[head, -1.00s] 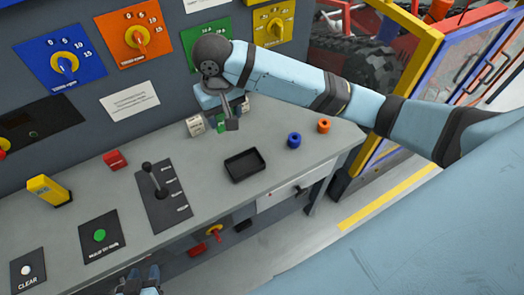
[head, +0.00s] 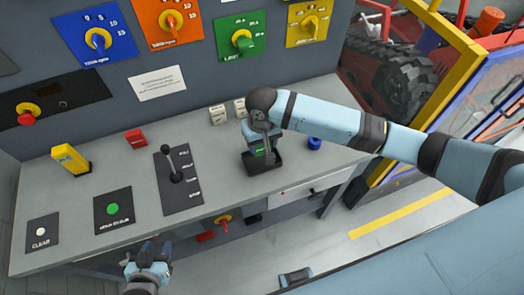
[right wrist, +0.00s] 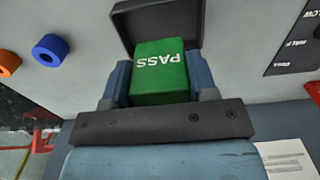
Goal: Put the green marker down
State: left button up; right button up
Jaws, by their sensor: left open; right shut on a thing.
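The green marker (right wrist: 160,72) is a block with PASS on its face. It sits between the fingers of my right gripper (right wrist: 160,88), which is shut on it. In the head view, the right gripper (head: 263,144) holds the marker (head: 262,151) at the black tray (head: 278,164) on the grey bench. The tray (right wrist: 155,20) also shows behind the marker in the right wrist view. Whether the marker touches the tray floor is hidden. My left gripper (head: 148,262) is open and empty, low in front of the bench.
Two white blocks (head: 217,114) stand behind the tray. A blue ring (head: 315,143) is to its right, and an orange ring (right wrist: 8,62) lies beyond that. A lever (head: 172,165), a red block (head: 136,138) and a yellow block (head: 70,160) are to the left.

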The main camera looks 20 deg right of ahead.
aim_at(262, 153)
jog(key=shift+f, duration=2.65)
jog(key=shift+f, duration=0.1)
jog(key=o, duration=0.9)
notch_tip(262, 153, up, 12)
jog(key=shift+r+b, duration=0.15)
jog(key=shift+b, duration=0.15)
